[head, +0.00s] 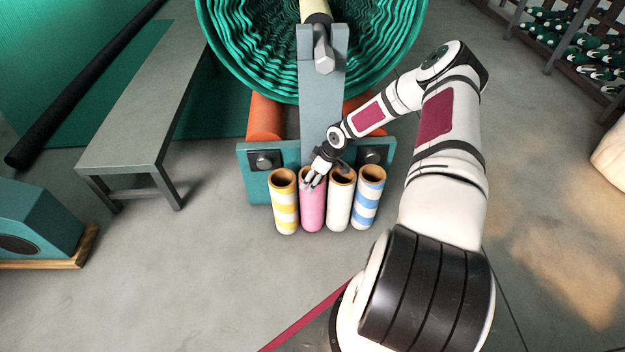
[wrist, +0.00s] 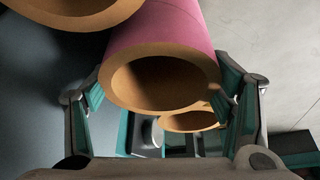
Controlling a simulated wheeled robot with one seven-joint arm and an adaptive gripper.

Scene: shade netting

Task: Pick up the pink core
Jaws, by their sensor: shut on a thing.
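The pink core (head: 313,212) is an upright tube with a brown hollow end, standing in a row of cores on the floor. It also shows in the wrist view (wrist: 172,32), with its open rim facing me. My gripper (head: 315,177) is at the top of the pink core, shut on it. In the wrist view, my gripper's fingers (wrist: 163,92) lie on either side of the rim. The far side of the core and the exact contact of the pads are partly hidden.
A yellow-striped core (head: 285,205) stands close on the left, a white core (head: 339,207) and a blue-striped core (head: 367,200) on the right. Behind is a teal stand (head: 258,190) with a grey post (head: 321,110) and a green netting roll (head: 240,50). A grey bench (head: 135,110) stands left.

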